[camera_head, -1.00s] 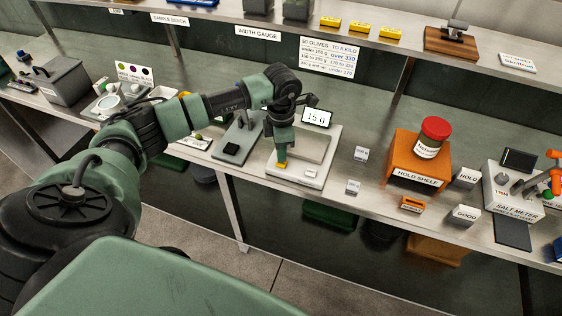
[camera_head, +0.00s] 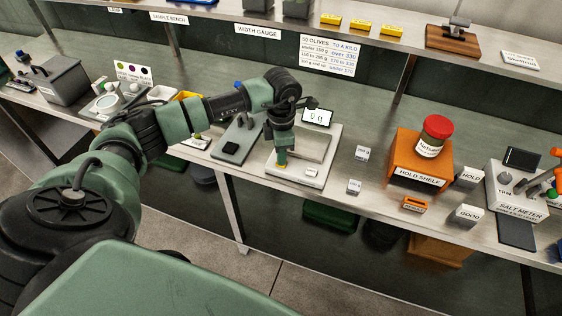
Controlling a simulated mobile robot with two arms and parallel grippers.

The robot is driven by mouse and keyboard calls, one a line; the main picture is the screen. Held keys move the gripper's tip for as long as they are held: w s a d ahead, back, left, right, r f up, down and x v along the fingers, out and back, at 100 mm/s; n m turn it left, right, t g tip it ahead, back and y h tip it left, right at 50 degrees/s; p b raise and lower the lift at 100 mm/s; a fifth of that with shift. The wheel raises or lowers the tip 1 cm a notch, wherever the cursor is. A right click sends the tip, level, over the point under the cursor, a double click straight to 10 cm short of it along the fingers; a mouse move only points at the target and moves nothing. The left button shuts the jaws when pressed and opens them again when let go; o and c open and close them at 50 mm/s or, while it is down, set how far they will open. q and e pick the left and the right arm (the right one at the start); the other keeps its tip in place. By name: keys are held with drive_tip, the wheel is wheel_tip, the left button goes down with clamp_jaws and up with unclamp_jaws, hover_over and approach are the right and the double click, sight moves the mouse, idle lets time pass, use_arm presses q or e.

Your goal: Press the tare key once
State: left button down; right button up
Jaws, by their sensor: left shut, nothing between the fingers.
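The scale (camera_head: 304,178) stands on the bench with a square steel pan (camera_head: 313,148) and nothing visible on the pan. Its display (camera_head: 317,116) behind the pan reads 0 g. A small yellow key (camera_head: 280,166) is at the scale's front left, mostly covered by my gripper. A white key (camera_head: 311,172) is at its front right. My left gripper (camera_head: 281,159) points down, shut and empty, with its tip at the yellow key. It looks to be touching the key, though the contact itself is hidden. My right gripper is not in view.
A grey device (camera_head: 235,145) stands close left of the scale. Small white weight tags (camera_head: 354,186) stand to the right, then the orange hold shelf (camera_head: 415,160) with a red-lidded jar (camera_head: 433,137). The salt meter (camera_head: 517,197) is at the far right.

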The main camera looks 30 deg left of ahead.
use_arm(q)
drive_tip(key=shift+r, duration=0.15)
drive_tip(key=shift+r+p, duration=0.5)
drive_tip(key=shift+r, duration=0.25)
idle(0.5)
drive_tip(key=shift+r+p, duration=1.45)
drive_tip(key=shift+r, duration=1.1)
drive_tip(key=shift+f, duration=0.1)
